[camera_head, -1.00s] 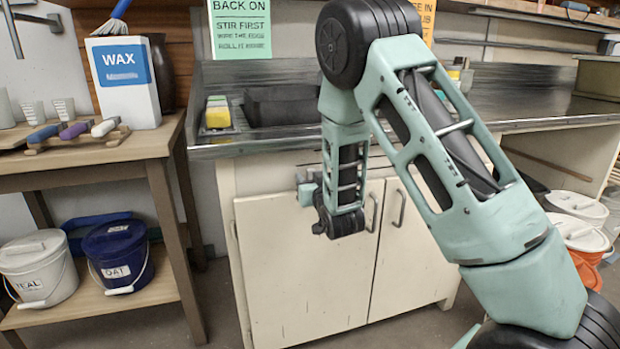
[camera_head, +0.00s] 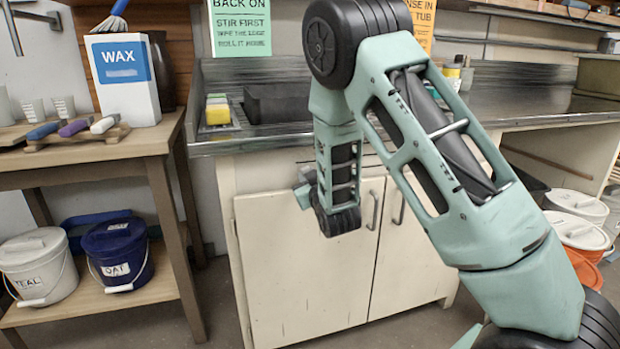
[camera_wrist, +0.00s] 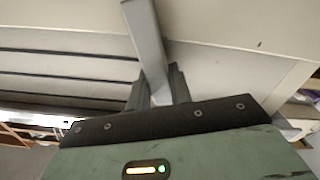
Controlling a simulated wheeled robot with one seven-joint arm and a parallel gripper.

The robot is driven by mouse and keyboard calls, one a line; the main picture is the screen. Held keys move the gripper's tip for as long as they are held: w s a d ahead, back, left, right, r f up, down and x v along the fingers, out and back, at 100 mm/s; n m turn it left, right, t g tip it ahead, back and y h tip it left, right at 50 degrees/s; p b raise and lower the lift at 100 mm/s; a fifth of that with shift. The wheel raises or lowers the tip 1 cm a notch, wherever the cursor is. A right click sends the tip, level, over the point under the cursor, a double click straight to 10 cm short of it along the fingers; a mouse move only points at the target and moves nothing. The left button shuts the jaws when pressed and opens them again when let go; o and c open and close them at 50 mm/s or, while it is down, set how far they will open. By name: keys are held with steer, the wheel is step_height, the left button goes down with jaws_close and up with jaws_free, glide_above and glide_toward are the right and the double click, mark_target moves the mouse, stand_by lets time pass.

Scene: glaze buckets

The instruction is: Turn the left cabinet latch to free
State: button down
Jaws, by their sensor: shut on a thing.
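The left cabinet latch (camera_wrist: 143,35) shows in the wrist view as a flat grey bar running up from between my fingers, slightly tilted. My gripper (camera_wrist: 158,88) is shut on it, with a dark finger on each side. In the head view my gripper (camera_head: 304,192) is at the top of the left cabinet door (camera_head: 285,275), tilted. My own wrist hides most of the latch there, so its turn is hard to judge. The left door looks closed.
The right door (camera_head: 412,255) is beside it, with two bar handles near the seam. The metal counter (camera_head: 300,137) overhangs above. A wooden shelf table (camera_head: 120,148) with a wax box (camera_head: 125,85) and lidded buckets stands left. The floor before the doors looks clear.

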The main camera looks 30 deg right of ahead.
steer(key=n, duration=0.2)
steer(key=a+n, duration=0.1)
steer(key=shift+w+f+n, duration=0.1)
steer(key=shift+f+n, duration=0.1)
steer(key=shift+n, duration=0.2)
steer(key=shift+a+f+n, duration=0.1)
steer(key=shift+f+n, duration=0.1)
steer(key=shift+n, duration=0.8)
steer(key=shift+a+f+n, duration=0.1)
steer(key=shift+f+n, duration=0.05)
steer(key=shift+n, duration=1.15)
steer(key=c, duration=1.3)
jaws_free()
steer(key=shift+o, duration=0.2)
